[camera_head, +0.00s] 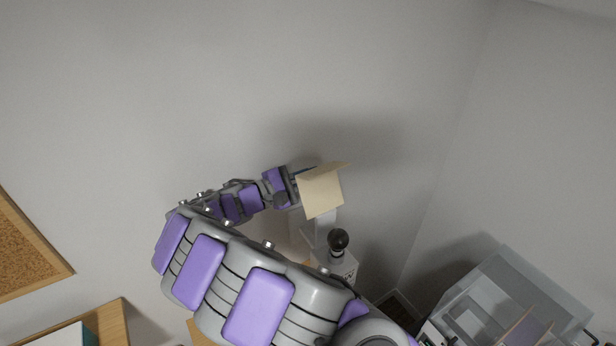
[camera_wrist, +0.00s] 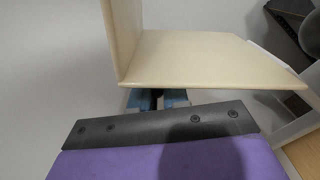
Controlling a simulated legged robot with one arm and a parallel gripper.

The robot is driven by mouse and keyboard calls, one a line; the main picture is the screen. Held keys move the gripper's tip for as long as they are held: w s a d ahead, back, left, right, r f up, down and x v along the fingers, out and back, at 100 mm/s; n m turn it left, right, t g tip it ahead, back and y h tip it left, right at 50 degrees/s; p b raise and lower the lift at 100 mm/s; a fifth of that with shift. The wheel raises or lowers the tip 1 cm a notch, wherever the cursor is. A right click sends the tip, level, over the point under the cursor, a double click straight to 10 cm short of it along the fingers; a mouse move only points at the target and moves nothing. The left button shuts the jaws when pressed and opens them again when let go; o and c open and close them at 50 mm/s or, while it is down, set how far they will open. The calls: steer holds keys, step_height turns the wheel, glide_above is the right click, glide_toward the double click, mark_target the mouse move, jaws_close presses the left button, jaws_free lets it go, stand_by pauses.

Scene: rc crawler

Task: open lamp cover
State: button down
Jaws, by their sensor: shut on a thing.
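The lamp cover, a cream panel with an angled second face (camera_head: 321,192), is raised near the wall in the head view. It fills the upper middle of the wrist view (camera_wrist: 195,58), where two faces meet at a corner. My gripper (camera_head: 298,176) reaches it from the left. Its light-blue fingers (camera_wrist: 157,98) are shut at the cover's lower edge; the contact itself is mostly hidden under the panel. Below the cover in the head view stands a white box-like body (camera_head: 338,264) with a dark round knob or bulb (camera_head: 339,239) on top.
A clear-walled bin (camera_head: 510,290) with items stands at lower right. A corkboard (camera_head: 28,250) hangs at left, above a wooden surface (camera_head: 112,322). My arm hides much of the lower middle. The wall above and beside the cover is bare.

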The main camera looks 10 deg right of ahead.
mark_target(314, 175)
steer(key=shift+s+d+r+m+b, duration=0.2)
steer(key=shift+s+r+m+b, duration=0.7)
steer(key=shift+b, duration=1.05)
steer(key=shift+s+d+r+m+b, duration=0.2)
steer(key=shift+s+r+m+b, duration=0.3)
steer(key=shift+m+b, duration=1.15)
steer(key=shift+n, duration=0.35)
steer(key=c, duration=1.2)
jaws_free()
steer(key=shift+f, duration=0.1)
steer(key=shift+b, duration=0.3)
steer(key=shift+a+f, duration=0.1)
steer(key=b+v, duration=0.1)
steer(key=v, duration=1.6)
steer(key=shift+a, duration=0.2)
steer(key=shift+s+f, duration=0.1)
steer(key=shift+s, duration=0.05)
